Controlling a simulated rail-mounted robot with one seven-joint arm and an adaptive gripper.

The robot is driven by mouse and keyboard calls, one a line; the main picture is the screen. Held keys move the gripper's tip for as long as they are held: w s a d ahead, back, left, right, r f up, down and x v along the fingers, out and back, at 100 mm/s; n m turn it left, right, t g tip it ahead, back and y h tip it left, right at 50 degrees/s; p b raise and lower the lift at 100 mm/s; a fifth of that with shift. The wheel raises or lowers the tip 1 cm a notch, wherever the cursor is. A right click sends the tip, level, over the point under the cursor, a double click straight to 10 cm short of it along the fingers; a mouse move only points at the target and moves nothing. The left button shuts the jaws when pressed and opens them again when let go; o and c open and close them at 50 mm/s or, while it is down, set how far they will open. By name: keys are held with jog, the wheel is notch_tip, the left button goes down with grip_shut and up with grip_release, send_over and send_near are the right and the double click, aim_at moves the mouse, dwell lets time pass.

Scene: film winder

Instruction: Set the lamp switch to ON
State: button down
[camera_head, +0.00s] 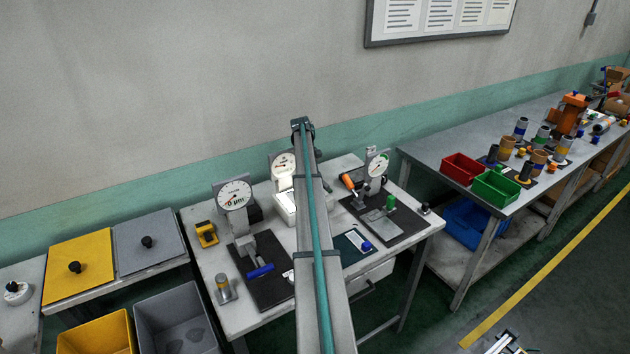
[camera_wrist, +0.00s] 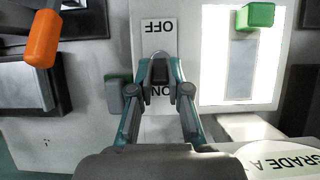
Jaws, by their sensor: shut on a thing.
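In the wrist view a pale switch plate (camera_wrist: 158,38) reads OFF at the top and ON lower down, both upside down. The dark switch lever (camera_wrist: 160,70) stands between the two words, partly covering ON; its exact setting cannot be told. My gripper (camera_wrist: 160,62) has its two teal-and-grey fingers closed around the lever. In the head view I cannot make out the gripper or the switch.
In the wrist view a brightly lit panel (camera_wrist: 218,60) with a green knob (camera_wrist: 256,15) is on the right. A GRADE A label (camera_wrist: 285,162) is lower right.

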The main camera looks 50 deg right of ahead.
dwell(0.5)
jog(key=c, duration=1.1)
grip_release()
